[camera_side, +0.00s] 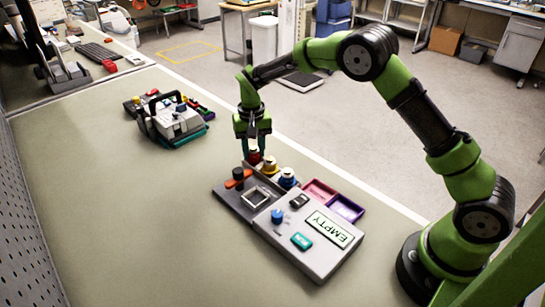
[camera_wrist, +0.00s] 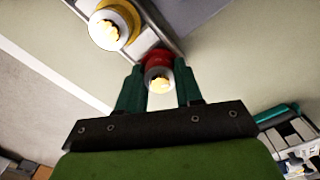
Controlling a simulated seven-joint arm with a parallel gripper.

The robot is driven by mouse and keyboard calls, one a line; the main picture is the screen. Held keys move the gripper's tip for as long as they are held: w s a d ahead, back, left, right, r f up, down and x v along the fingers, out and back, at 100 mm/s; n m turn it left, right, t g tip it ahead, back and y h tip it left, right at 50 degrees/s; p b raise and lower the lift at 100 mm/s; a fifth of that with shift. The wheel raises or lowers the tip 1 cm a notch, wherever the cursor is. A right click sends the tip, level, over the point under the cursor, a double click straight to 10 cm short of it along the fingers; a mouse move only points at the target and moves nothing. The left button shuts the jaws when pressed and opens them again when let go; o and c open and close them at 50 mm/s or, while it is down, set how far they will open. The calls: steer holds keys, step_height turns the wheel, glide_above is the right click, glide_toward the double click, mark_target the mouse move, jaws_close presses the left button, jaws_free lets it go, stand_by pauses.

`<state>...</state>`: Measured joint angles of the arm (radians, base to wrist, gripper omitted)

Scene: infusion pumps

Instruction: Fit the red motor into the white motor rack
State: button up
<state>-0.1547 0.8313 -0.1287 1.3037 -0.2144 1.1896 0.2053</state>
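The red motor (camera_side: 255,158) has a pale top and stands at the far end of a row of motors on the grey base. In the wrist view the red motor (camera_wrist: 157,60) lies between my two green fingertips. My gripper (camera_side: 254,146) points down right over it. In the wrist view my gripper (camera_wrist: 158,80) is open, with a finger on each side of the motor and slim gaps that suggest no firm hold. An empty square white frame (camera_side: 247,203), which looks like the motor rack, sits on the grey base nearer the camera.
A yellow motor (camera_side: 269,167) and a blue motor (camera_side: 288,178) stand close beside the red one. A white pump housing marked EMPTY (camera_side: 300,257), red tray (camera_side: 320,187) and purple tray (camera_side: 346,204) are to the right. Another pump unit (camera_side: 172,120) stands farther left. The table (camera_side: 130,220) is clear in front.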

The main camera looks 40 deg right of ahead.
steer(key=shift+o, duration=0.6)
steer(key=shift+r, duration=0.15)
steer(key=shift+r, duration=1)
steer(key=shift+o, duration=0.3)
steer(key=o, duration=0.5)
steer(key=shift+r, duration=0.1)
steer(key=shift+r, duration=1.1)
